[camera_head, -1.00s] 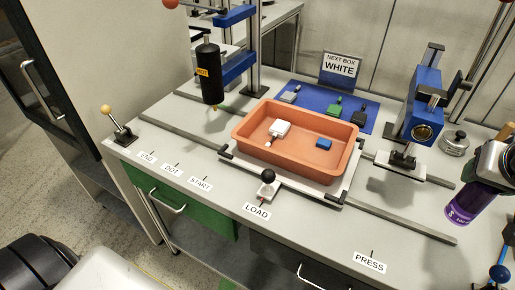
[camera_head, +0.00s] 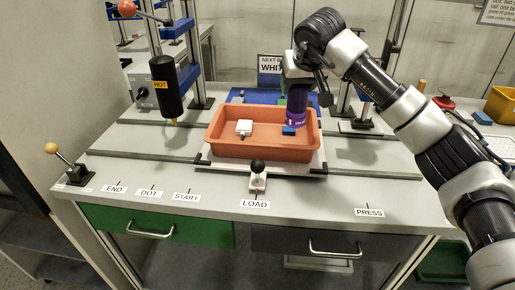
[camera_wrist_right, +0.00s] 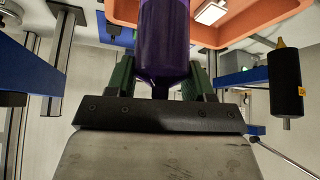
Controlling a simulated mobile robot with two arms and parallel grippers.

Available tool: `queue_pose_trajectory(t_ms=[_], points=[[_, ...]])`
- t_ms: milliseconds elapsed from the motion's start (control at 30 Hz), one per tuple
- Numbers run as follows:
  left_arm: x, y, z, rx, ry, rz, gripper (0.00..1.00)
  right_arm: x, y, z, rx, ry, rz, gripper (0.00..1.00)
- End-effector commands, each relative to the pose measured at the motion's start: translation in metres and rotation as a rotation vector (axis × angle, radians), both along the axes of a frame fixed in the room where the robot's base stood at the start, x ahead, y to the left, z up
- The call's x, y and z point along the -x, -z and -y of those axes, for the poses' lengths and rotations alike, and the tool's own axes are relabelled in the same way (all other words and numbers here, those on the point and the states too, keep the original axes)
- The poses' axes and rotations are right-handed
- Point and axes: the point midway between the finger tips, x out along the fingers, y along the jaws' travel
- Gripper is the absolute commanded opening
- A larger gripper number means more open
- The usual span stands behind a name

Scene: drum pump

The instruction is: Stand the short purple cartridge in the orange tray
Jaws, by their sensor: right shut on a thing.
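My right gripper (camera_head: 297,82) is shut on the purple cartridge (camera_head: 296,112) and holds it roughly upright over the right part of the orange tray (camera_head: 260,150). The cartridge's lower end is close to the small blue box (camera_head: 289,131) in the tray; I cannot tell whether it touches the tray floor or the box. In the right wrist view the cartridge (camera_wrist_right: 164,40) sits between the green fingers (camera_wrist_right: 160,80), with the tray (camera_wrist_right: 235,38) beyond. My left gripper is not in view.
A white box (camera_head: 243,127) lies in the tray's left part. The black HOT tool (camera_head: 166,88) hangs to the left of the tray. A black-knobbed lever (camera_head: 258,172) stands in front of it. The tray's middle is free.

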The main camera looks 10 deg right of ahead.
Motion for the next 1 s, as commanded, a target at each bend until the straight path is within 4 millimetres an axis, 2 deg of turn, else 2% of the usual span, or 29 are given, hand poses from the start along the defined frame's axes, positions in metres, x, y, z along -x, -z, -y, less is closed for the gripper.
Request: queue_pose_trajectory(t_ms=[33,100,267,533,767,1000], points=[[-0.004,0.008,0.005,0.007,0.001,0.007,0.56,-0.008,0.002,-0.001,-0.003,-0.004,-0.001,0.11],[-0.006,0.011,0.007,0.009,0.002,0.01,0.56,-0.015,0.001,-0.001,-0.004,-0.01,-0.006,0.11],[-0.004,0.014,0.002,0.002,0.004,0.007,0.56,-0.024,0.003,0.0,-0.003,-0.018,-0.014,0.11],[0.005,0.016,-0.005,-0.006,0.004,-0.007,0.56,-0.024,0.05,0.0,-0.004,-0.019,-0.018,0.11],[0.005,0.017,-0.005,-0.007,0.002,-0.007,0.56,-0.024,0.068,0.0,-0.003,-0.019,-0.016,0.11],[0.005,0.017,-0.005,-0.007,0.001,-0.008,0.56,-0.024,0.099,0.0,-0.003,-0.019,-0.017,0.11]])
